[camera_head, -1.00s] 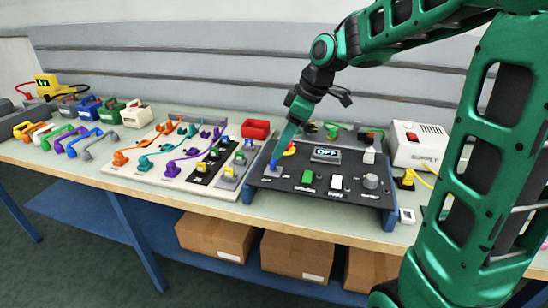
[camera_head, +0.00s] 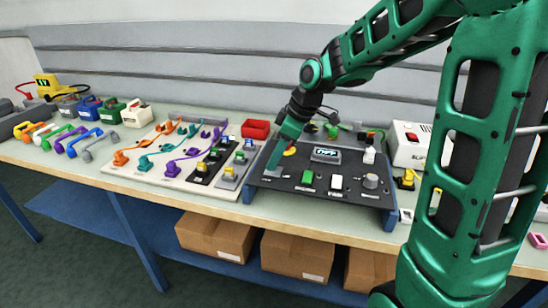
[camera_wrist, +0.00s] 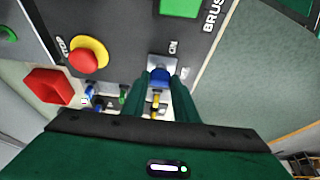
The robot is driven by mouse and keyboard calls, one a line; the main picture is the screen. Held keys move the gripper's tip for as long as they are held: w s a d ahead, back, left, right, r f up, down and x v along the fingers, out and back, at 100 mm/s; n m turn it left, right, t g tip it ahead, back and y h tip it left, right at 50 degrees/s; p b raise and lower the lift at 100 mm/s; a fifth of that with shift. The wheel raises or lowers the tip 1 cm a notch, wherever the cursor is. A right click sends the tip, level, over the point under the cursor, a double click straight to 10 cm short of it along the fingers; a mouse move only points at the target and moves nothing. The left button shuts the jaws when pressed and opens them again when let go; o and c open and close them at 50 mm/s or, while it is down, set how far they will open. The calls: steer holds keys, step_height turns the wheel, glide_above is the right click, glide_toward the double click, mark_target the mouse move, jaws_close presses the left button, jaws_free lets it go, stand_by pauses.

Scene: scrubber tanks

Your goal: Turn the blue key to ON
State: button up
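The dark control panel (camera_head: 290,184) stands on the bench, and its display (camera_head: 325,153) reads OFF. The blue key (camera_wrist: 159,76) sits on a pale plate (camera_wrist: 163,62) marked ON in the wrist view. My gripper (camera_wrist: 160,85) is at the key, with one green finger on each side of it. The key nearly fills the gap, and I cannot tell whether the fingers press on it. In the head view my gripper (camera_head: 271,168) reaches down to the panel's left front corner and hides the key.
A red button on a yellow base (camera_wrist: 87,56) is close beside the key. A green switch (camera_head: 307,177), a white switch (camera_head: 336,182) and a grey knob (camera_head: 371,181) are to the right. A red bin (camera_head: 256,129) stands behind left.

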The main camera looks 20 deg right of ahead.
steer(key=shift+m, duration=0.3)
steer(key=m+h, duration=0.1)
steer(key=m, duration=0.1)
steer(key=m+t, duration=0.1)
steer(key=m, duration=0.2)
steer(key=shift+a+r+m+t+h, duration=0.1)
steer(key=shift+m+t+h, duration=0.2)
steer(key=shift+h, duration=0.1)
steer(key=m+h, duration=0.2)
steer(key=m, duration=0.3)
steer(key=shift+a+m, duration=0.15)
steer(key=shift+m, duration=0.15)
steer(key=o, duration=1.1)
steer(key=shift+s, duration=0.1)
steer(key=shift+c, duration=0.2)
